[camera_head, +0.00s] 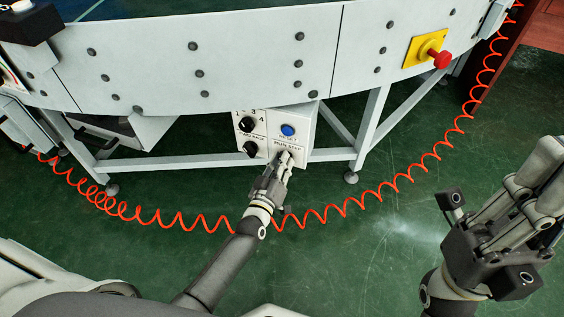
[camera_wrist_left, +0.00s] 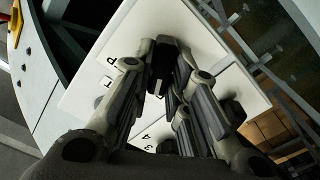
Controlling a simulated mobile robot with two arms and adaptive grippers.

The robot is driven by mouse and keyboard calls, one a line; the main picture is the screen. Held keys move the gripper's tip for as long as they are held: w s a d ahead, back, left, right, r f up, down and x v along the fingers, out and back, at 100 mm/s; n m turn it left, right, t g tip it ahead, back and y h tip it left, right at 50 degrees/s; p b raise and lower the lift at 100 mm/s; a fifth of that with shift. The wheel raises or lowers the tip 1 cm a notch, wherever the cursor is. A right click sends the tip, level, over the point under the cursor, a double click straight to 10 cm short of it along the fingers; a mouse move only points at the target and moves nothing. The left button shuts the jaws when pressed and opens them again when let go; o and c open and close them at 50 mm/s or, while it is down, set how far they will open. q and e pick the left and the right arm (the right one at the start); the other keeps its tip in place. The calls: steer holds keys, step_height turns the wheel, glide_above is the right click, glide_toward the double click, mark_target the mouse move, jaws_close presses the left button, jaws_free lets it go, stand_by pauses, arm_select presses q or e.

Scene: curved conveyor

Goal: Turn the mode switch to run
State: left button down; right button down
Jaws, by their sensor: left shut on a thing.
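The white control box (camera_head: 270,115) hangs under the conveyor's front edge. Its mode switch sits below the RUN STOP lettering and is hidden behind my left gripper (camera_head: 285,157). The left gripper is shut on the mode switch, with its fingers against the box face. In the left wrist view my left gripper's fingers (camera_wrist_left: 166,78) come together over the white box face (camera_wrist_left: 95,85), and the switch's angle cannot be read. My right gripper (camera_head: 525,185) is at the right, away from the box; its finger gap is unclear.
A blue reset button (camera_head: 287,130) is just above my left gripper. Two black knobs, an upper one (camera_head: 247,124) and a lower one (camera_head: 250,149), are left of it. A red coiled cable (camera_head: 400,185) loops around below. A red emergency button (camera_head: 441,59) is upper right.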

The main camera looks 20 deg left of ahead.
stand_by(0.3)
arm_select(q)
steer(key=c, duration=1.5)
jaws_free()
steer(key=shift+o, duration=0.6)
steer(key=s, duration=1.2)
steer(key=shift+a, duration=0.2)
